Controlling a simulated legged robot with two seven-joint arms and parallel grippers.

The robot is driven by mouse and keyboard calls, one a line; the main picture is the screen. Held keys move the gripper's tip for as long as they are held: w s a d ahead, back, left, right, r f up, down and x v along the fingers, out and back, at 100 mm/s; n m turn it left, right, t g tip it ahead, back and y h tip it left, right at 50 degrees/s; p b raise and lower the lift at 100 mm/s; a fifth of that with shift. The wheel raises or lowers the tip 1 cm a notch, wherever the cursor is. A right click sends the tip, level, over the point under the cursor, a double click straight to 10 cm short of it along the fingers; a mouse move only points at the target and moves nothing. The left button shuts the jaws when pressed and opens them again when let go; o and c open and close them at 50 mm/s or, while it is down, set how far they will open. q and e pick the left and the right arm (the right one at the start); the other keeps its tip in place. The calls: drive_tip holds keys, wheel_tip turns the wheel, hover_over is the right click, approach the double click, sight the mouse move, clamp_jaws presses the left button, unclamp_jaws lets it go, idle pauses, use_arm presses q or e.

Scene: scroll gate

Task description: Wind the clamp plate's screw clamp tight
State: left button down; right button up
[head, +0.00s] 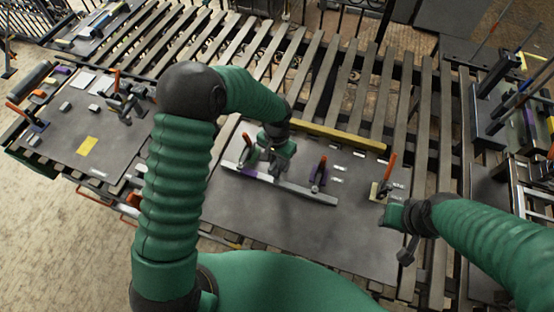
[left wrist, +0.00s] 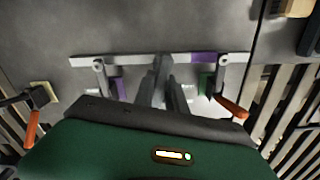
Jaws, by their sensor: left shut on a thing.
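A long light-grey metal bar (head: 310,193) lies on the dark clamp plate (head: 270,225). My left gripper (head: 270,170) is shut on the bar's middle, and its fingers (left wrist: 163,88) show there in the left wrist view. One upright clamp with a red-orange handle (head: 321,168) and purple base stands on the bar to the right of my left gripper. Another orange-handled clamp (left wrist: 230,104) stands at the bar's other end. A third orange-handled clamp (head: 387,175) with a tan block stands at the plate's right edge. My right gripper (head: 396,216) is just below it; its jaw opening is unclear.
A yellow bar (head: 340,137) runs along the plate's back edge. Slatted grey rails surround the plate. Another plate (head: 85,145) with tools and a yellow patch lies at left. A rack (head: 520,110) stands at right. The plate's front middle is bare.

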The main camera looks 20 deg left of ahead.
use_arm(q)
drive_tip(key=shift+m, duration=0.8)
drive_tip(key=shift+w, duration=0.1)
drive_tip(key=shift+r, duration=0.1)
drive_tip(key=c, duration=1.4)
unclamp_jaws()
drive_tip(key=shift+o, duration=0.2)
